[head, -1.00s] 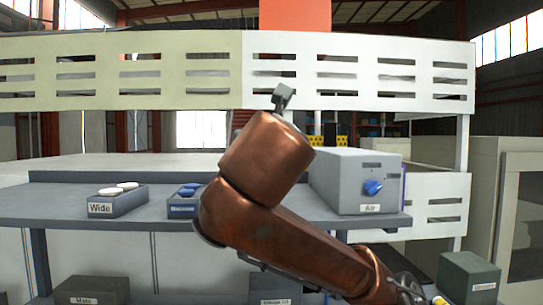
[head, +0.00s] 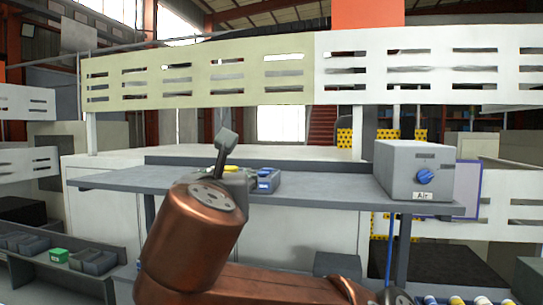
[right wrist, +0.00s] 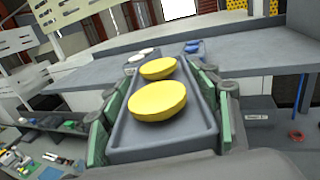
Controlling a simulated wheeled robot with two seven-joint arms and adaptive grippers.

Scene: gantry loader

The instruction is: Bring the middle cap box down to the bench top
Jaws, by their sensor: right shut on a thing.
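The middle cap box (right wrist: 160,133) is a grey tray with two yellow caps in the right wrist view. My right gripper (right wrist: 160,90) is shut on it, green pads against both long sides. The box overlaps the shelf's front edge in that view; I cannot tell its height above the shelf. In the head view only a yellow cap (head: 231,168) shows clearly behind my copper right arm. The blue-cap box (head: 266,181) stands on the shelf (head: 320,190). The white-cap box (right wrist: 131,69) is on the shelf in the right wrist view. My left gripper is not in view.
The Air unit (head: 414,171) with a blue knob stands at the shelf's right end. A slotted guard panel (head: 200,78) spans above the shelf. At lower left a low ledge (head: 60,272) carries grey bins and a green box (head: 59,255). A bin (head: 338,264) sits below the shelf.

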